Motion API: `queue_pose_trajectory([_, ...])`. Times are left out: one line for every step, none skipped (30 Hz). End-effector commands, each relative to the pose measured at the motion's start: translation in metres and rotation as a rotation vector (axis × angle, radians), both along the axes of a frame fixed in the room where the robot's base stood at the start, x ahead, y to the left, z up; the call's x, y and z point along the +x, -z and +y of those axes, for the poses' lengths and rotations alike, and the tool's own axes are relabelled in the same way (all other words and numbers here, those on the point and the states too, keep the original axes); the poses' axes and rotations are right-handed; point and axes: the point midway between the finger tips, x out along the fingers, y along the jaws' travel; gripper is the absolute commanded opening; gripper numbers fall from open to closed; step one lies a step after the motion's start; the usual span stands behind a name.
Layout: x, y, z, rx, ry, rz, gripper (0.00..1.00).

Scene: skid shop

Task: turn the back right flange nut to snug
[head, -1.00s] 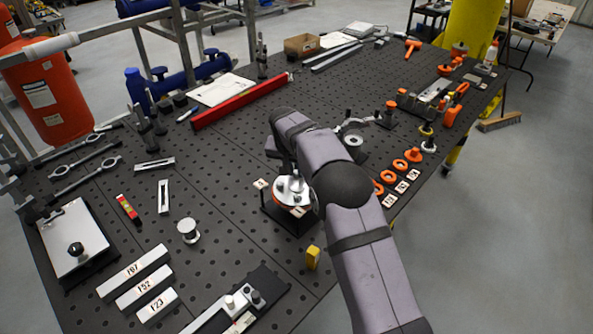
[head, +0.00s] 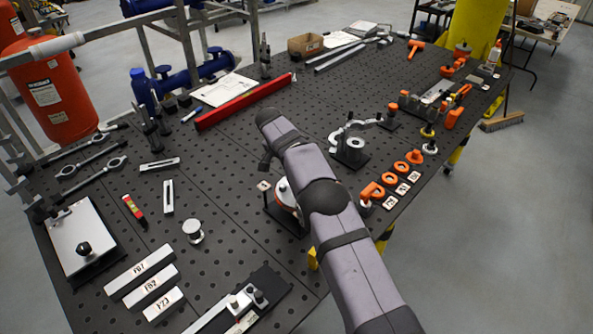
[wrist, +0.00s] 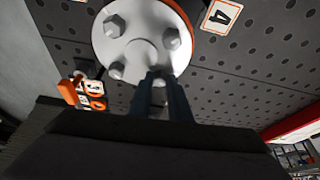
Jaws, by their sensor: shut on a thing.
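The white round flange (wrist: 145,45) with an orange rim fills the top of the wrist view, with nuts showing on its face. My gripper (wrist: 160,82) is shut on a flange nut at the flange's near edge in that view; the fingers hide most of this nut. Three other nuts show, one at the upper left (wrist: 115,25), one at the right (wrist: 170,38) and one at the lower left (wrist: 117,71). In the head view the flange (head: 282,191) stands on a dark base, mostly hidden behind my arm; the gripped nut is hidden there.
A number tag "4" (wrist: 221,14) is beside the flange. Orange rings (head: 400,168) and number tags lie right of my arm. A yellow block (head: 312,258) stands near the base. A metal puck (head: 193,231) and labelled bars (head: 140,275) lie left, with bare perforated table between.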

Motion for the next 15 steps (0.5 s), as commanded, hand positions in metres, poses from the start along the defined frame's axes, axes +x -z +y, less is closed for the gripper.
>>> queue_pose_trajectory([0.0006,-0.0014,0.0003,0.001,0.0,-0.002,0.0])
queue_pose_trajectory([0.0006,-0.0015,0.0003,0.002,0.0,-0.003,0.0])
queue_pose_trajectory([0.0006,-0.0015,0.0002,0.002,0.0,-0.003,0.0])
queue_pose_trajectory([0.0007,-0.0015,0.0003,0.001,-0.001,-0.003,0.0])
queue_pose_trajectory([0.0007,-0.0015,0.0003,0.001,-0.001,-0.003,0.0])
queue_pose_trajectory([0.0007,-0.0015,0.0003,0.001,-0.001,-0.003,0.0])
queue_pose_trajectory([0.0007,-0.0016,0.0003,0.001,-0.001,-0.003,0.24])
queue_pose_trajectory([0.0008,-0.0017,0.0003,0.001,-0.001,-0.003,0.31])
queue_pose_trajectory([0.0007,-0.0015,0.0003,0.001,-0.001,-0.003,0.36])
queue_pose_trajectory([0.0007,-0.0015,0.0003,0.001,-0.001,-0.003,0.36])
queue_pose_trajectory([0.0006,-0.0013,0.0002,0.001,-0.002,-0.002,0.36])
queue_pose_trajectory([0.0006,-0.0012,0.0003,0.001,-0.002,-0.002,0.36])
queue_pose_trajectory([0.0006,-0.0011,0.0002,0.001,-0.002,-0.002,0.36])
queue_pose_trajectory([0.0005,-0.001,0.0002,0.001,-0.002,-0.002,0.36])
queue_pose_trajectory([0.0005,-0.0008,0.0003,0.0,-0.002,-0.002,0.36])
